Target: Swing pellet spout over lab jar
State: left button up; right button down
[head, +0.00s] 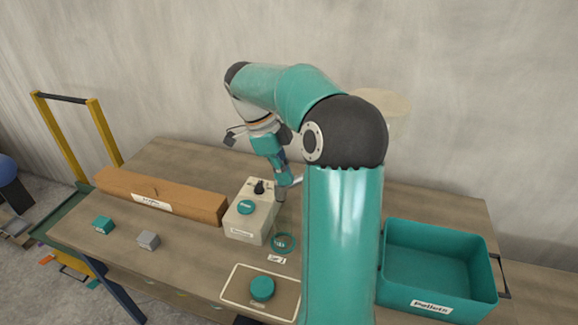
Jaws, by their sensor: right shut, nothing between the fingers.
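My right gripper (281,196) is shut and empty, pointing down just right of the cream control box (241,231). A pale round top (384,103) shows behind my right arm; it may be the pellet hopper, and the arm hides what is below it. I cannot make out the spout. A small teal ring (283,243) sits on the table in front of the gripper, with a small white label by it; it may be the lab jar or its place, but I cannot tell. My left gripper is out of view.
A teal bin labelled Pellets (438,260) stands at the right. A long brown box (160,194) lies at the left, with a teal block (102,225) and a grey block (148,240) before it. A round teal piece (262,288) rests on a bordered mat (235,287).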

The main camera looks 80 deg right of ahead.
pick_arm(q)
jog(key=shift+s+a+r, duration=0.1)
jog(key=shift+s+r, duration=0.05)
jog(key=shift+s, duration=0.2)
pick_arm(e)
notch_tip(320, 180, up, 10)
jog(key=shift+a, duration=0.25)
